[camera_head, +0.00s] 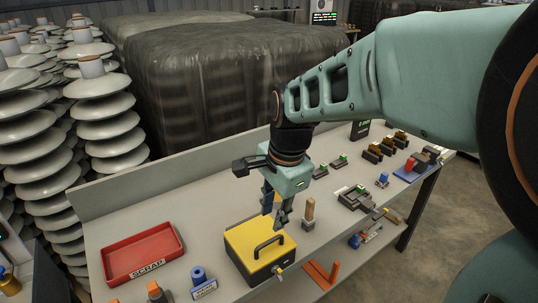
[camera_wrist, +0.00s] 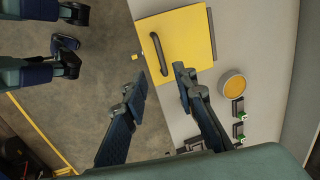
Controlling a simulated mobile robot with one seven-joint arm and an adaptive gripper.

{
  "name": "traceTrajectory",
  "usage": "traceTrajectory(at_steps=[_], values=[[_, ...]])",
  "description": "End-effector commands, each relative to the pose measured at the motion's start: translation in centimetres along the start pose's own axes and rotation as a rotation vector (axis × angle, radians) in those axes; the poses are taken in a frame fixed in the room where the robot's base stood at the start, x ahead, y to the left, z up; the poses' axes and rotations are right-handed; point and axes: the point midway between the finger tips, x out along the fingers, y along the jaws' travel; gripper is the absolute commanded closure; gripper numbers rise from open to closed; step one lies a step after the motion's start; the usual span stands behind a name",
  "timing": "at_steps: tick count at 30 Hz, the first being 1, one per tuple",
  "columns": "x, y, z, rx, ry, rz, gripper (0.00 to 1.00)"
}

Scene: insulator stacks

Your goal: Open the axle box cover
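The axle box (camera_head: 254,268) is a dark box with a yellow cover (camera_head: 246,237) on the workbench. The cover lies flat and closed, with a black bar handle (camera_head: 269,246) on top. A small brass-coloured piece (camera_head: 278,270) shows on the box's front side. My gripper (camera_head: 276,214) points down above the cover's back right part. In the wrist view my gripper (camera_wrist: 160,83) has its two fingers apart with nothing between them. The cover (camera_wrist: 190,40) and its handle (camera_wrist: 158,53) appear just beyond the fingertips, and the handle looks untouched.
A red scrap tray (camera_head: 143,253) and a blue part (camera_head: 201,280) are left of the box. An upright wooden-looking piece (camera_head: 309,210) stands close at its right. Insulator stacks (camera_head: 108,125) rise behind left.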

Motion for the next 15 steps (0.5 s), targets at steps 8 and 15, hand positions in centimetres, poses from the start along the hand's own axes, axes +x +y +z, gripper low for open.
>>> traceTrajectory(at_steps=[8,15], values=[[4.0,0.2,0.1,-0.002,-0.002,0.006,0.74],[8.3,0.2,0.1,-0.001,-0.002,0.006,0.74]])
